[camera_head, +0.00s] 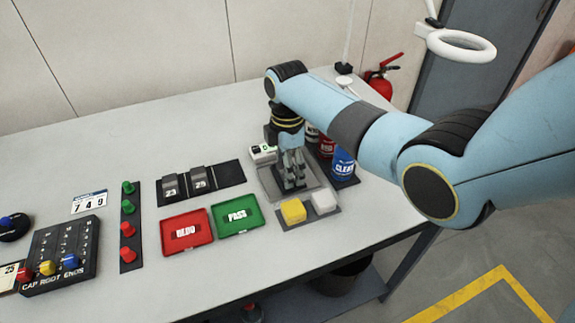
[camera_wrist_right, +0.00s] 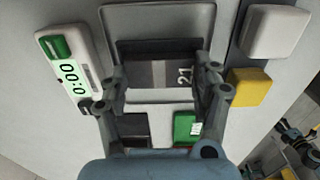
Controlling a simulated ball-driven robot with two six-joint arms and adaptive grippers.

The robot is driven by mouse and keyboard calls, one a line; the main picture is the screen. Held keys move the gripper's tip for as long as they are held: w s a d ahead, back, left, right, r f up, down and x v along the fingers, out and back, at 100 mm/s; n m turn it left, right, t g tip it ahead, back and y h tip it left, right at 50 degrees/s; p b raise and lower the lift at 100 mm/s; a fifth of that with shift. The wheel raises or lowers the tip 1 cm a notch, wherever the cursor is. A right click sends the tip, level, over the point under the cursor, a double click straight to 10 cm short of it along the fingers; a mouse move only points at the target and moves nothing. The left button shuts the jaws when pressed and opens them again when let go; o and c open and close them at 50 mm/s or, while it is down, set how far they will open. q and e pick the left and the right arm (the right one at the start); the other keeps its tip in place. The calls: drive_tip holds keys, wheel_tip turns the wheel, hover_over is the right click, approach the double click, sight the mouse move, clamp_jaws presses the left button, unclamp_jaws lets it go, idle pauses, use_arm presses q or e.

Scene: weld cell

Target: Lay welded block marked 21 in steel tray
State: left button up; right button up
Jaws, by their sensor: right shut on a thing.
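The welded block marked 21 (camera_wrist_right: 172,74) is dark grey with a white number. In the right wrist view it sits between the fingers of my right gripper (camera_wrist_right: 162,84), which is shut on it. In the head view my right gripper (camera_head: 293,184) points down over the steel tray (camera_head: 265,181), and its fingers hide most of the block. The tray's rim also shows in the right wrist view (camera_wrist_right: 158,20), around and beyond the block. I cannot tell whether the block touches the tray floor. My left gripper is not in view.
Blocks marked 23 (camera_head: 170,188) and 25 (camera_head: 200,180) stand on a dark mat. A red tray (camera_head: 185,245) and a green tray (camera_head: 237,228) lie in front. Yellow (camera_head: 293,211) and white (camera_head: 324,201) blocks, a timer (camera_head: 264,152) and a blue can (camera_head: 343,164) stand close to the steel tray.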

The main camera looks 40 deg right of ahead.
drive_tip(key=shift+r+p, duration=0.1)
drive_tip(key=shift+p, duration=0.2)
idle(0.9)
drive_tip(key=o, duration=1.5)
drive_tip(key=shift+f, duration=0.2)
wheel_tip(320, 180, up, 5)
drive_tip(key=p, duration=0.5)
drive_tip(key=shift+p, duration=0.4)
drive_tip(key=shift+r+p, duration=0.75)
drive_tip(key=shift+r, duration=0.3)
drive_tip(key=shift+s, duration=0.1)
